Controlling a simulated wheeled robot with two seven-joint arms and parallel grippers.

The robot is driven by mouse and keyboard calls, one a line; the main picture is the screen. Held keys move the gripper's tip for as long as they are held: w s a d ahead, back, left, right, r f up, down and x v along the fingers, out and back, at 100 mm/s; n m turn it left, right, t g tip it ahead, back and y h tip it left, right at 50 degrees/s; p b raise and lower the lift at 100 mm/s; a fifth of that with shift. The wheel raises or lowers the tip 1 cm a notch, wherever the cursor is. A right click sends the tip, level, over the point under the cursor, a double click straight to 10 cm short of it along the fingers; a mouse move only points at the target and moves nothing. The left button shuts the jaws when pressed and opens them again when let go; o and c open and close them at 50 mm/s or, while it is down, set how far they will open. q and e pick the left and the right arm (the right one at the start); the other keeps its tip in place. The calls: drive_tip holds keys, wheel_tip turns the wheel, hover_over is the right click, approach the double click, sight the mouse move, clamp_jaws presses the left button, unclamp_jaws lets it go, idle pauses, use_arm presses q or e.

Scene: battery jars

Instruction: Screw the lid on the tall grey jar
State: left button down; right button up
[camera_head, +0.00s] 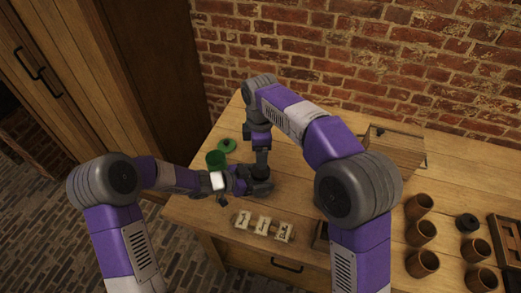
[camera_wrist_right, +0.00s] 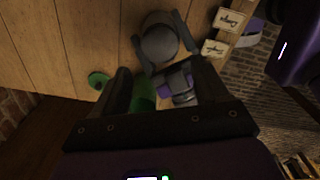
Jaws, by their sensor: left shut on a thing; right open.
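A grey round thing, seen from above in the right wrist view, is the grey jar (camera_wrist_right: 160,43). My left gripper (camera_head: 262,186) has its fingers on both sides of it and is shut on it, above the table's left part. My right gripper (camera_wrist_right: 163,70) is open, its two dark fingers pointing down towards the jar with nothing between their tips. In the head view my right gripper (camera_head: 262,163) hangs just above the left one. I cannot tell whether the round grey top is a lid or the jar itself. No separate grey lid shows clearly.
A green jar (camera_head: 216,160) and green lid (camera_head: 227,146) stand left of the grippers. Label cards (camera_head: 263,224) lie near the front edge. A wooden box (camera_head: 394,150), several brown cups (camera_head: 421,233), a dark round jar (camera_head: 467,223) and a wooden tray (camera_head: 506,240) are at right.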

sight(261, 181)
drive_tip(key=shift+f, duration=4.05)
drive_tip(key=c, duration=0.9)
drive_tip(key=shift+m, duration=1.7)
drive_tip(key=o, duration=1.2)
drive_tip(key=shift+c, duration=0.2)
